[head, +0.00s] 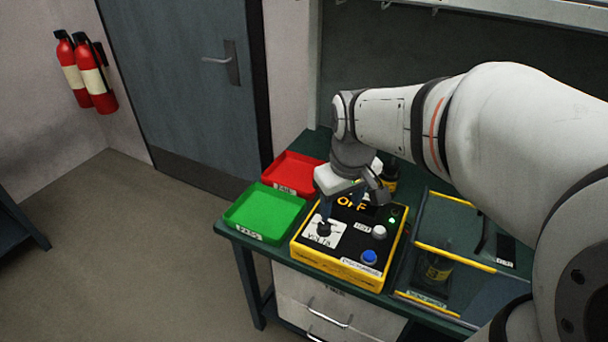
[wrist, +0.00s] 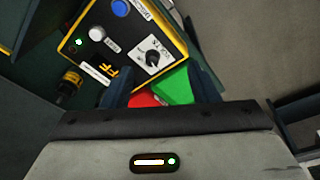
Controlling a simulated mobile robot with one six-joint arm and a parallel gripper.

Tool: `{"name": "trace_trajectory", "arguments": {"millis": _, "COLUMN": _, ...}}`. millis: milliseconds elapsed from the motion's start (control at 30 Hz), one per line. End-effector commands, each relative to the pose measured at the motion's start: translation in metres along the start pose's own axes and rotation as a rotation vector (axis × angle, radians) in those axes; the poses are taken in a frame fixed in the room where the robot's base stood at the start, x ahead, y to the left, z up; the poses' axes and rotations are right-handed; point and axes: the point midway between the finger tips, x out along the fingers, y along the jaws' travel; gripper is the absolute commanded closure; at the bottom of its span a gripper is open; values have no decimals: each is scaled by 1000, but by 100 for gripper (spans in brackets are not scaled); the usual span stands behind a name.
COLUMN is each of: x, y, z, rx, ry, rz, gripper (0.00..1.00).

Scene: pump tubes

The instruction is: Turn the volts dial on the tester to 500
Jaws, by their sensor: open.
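The tester (head: 345,265) is a yellow-edged black box on the green bench. Its volts dial (head: 324,228) is a black knob on a white plate at the box's front left. In the wrist view the dial (wrist: 152,58) shows with small scale marks around it, too small to read, so its setting is unclear. The orange display (head: 352,202) reads OFF. My gripper (head: 345,204) is open above the left part of the tester. In the wrist view its dark fingers (wrist: 158,78) stand apart, with the knob beyond the gap and no contact visible.
A green tray (head: 264,212) and a red tray (head: 293,172) lie left of the tester. A white button (head: 379,232) and a blue button (head: 369,257) sit on its right side. A clear-lidded, yellow-edged case (head: 455,258) stands to the right.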

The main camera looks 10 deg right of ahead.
Motion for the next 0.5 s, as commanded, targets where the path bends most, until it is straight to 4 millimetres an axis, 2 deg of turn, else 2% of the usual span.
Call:
{"name": "trace_trajectory", "arguments": {"millis": 33, "x": 30, "y": 5, "z": -15, "rx": -56, "ry": -29, "rz": -11, "gripper": 46}}
{"name": "trace_trajectory", "arguments": {"millis": 200, "x": 86, "y": 19, "z": -60, "rx": -242, "ry": -92, "rz": -46, "gripper": 46}}
{"name": "trace_trajectory", "arguments": {"millis": 300, "x": 113, "y": 25, "z": -77, "rx": -323, "ry": -118, "rz": -65, "gripper": 46}}
{"name": "trace_trajectory", "arguments": {"millis": 500, "x": 141, "y": 30, "z": -94, "rx": -408, "ry": -141, "rz": -85, "gripper": 46}}
